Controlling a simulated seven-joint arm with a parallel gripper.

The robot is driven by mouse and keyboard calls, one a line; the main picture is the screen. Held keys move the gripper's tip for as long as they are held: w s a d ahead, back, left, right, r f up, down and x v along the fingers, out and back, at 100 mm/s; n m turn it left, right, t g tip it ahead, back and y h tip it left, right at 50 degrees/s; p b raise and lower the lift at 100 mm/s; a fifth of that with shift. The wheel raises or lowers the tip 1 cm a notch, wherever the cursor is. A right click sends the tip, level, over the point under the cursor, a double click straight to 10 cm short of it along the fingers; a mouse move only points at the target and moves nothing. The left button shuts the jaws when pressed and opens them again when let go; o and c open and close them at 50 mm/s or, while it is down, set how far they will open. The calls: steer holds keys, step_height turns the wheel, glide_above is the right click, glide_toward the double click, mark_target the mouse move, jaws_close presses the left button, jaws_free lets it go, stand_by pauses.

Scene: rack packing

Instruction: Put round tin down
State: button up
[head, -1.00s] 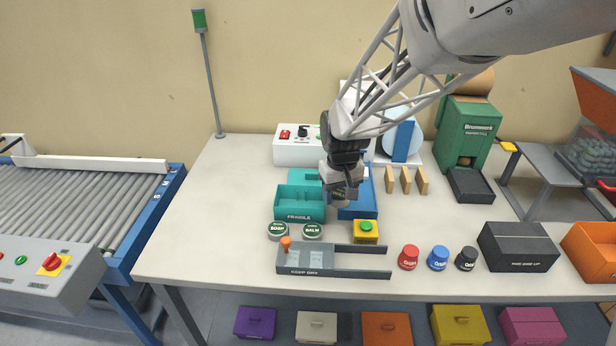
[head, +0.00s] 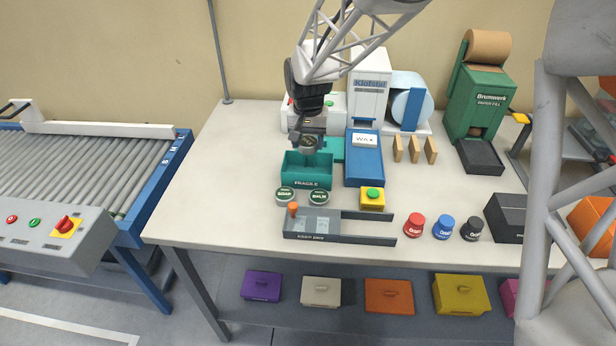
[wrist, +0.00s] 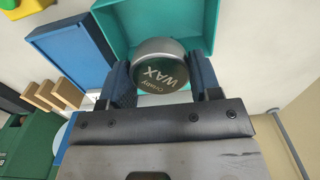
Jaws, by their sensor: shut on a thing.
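My gripper (head: 309,150) is shut on the round tin (wrist: 160,68), which has a silver rim and a dark lid marked WAX. In the wrist view the tin sits between the two blue fingers. The tin is above the teal box (head: 306,184) labelled FRAGILE, near its back part. The box looks open-topped, and its near floor shows bare in the wrist view. In the head view the gripper mostly hides the tin, and I cannot tell whether it touches the box. The blue tray (head: 362,172) with a WAX card stands just right of the box.
Two tins, SOAP (head: 285,194) and BALM (head: 319,196), stand in front of the teal box. A yellow block with a green button (head: 372,198) stands to their right. A grey KEEP DRY holder (head: 312,225) lies in front. Wooden blocks (head: 414,150) stand right of the blue tray.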

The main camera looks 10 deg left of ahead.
steer(key=shift+f, duration=3.1)
steer(key=shift+f, duration=1.9)
steer(key=shift+f, duration=0.1)
steer(key=o, duration=0.9)
steer(key=shift+o, duration=0.2)
step_height(320, 180, up, 12)
steer(key=shift+r, duration=0.15)
